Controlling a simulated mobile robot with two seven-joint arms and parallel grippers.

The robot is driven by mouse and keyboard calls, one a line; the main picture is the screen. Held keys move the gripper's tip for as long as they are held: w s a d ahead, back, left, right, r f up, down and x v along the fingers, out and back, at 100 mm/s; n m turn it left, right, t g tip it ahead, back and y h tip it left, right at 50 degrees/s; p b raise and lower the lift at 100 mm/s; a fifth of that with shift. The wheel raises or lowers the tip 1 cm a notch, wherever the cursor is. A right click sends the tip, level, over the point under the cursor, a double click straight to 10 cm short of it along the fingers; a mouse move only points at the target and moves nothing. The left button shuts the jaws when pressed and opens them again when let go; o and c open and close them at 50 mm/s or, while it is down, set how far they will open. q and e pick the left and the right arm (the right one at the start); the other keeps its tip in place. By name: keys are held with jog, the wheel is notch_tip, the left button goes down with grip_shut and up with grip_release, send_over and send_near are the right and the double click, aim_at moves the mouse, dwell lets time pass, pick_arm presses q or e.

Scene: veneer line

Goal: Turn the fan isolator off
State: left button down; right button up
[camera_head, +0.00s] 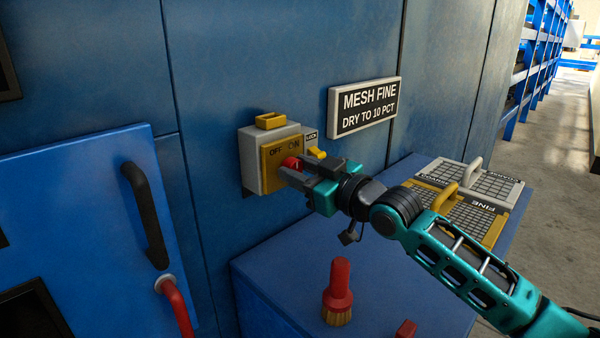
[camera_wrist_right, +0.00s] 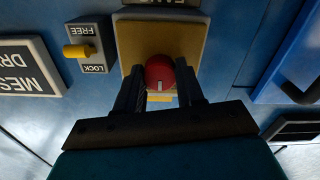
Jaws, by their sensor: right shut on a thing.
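The fan isolator is a grey box (camera_head: 249,163) with a yellow front plate (camera_head: 270,171) on the blue wall panel. The plate is marked OFF and ON. Its red knob (camera_head: 291,162) shows partly behind my right gripper (camera_head: 285,178). In the right wrist view the red knob (camera_wrist_right: 160,73) sits between the two fingers of the right gripper (camera_wrist_right: 160,90), which is shut on it. A white mark shows on the knob. A small yellow lever (camera_head: 316,153) beside the box is on a plate marked FREE and LOCK in the wrist view (camera_wrist_right: 92,69). My left gripper is not in view.
A sign (camera_head: 366,107) reads MESH FINE, DRY TO 10 PCT. A blue door with a black handle (camera_head: 147,214) and a red handle (camera_head: 176,305) is at left. A blue bench (camera_head: 275,283) holds a red brush (camera_head: 338,290) and mesh panels (camera_head: 478,180).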

jog(key=n, duration=0.2)
jog(key=shift+n+p, duration=0.4)
jog(key=shift+r+n+p, duration=0.1)
jog(key=shift+n+p, duration=0.3)
jog(key=shift+n, duration=0.5)
jog(key=n+p, duration=0.1)
jog(key=n, duration=0.2)
jog(key=shift+p, duration=0.35)
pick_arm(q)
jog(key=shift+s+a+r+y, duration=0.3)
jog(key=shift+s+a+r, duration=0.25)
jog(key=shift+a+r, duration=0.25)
pick_arm(e)
jog(key=shift+n, duration=0.4)
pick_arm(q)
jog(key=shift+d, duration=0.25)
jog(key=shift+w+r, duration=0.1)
pick_arm(e)
jog(key=o, duration=1)
jog(key=shift+o, duration=0.2)
jog(key=shift+d, duration=0.1)
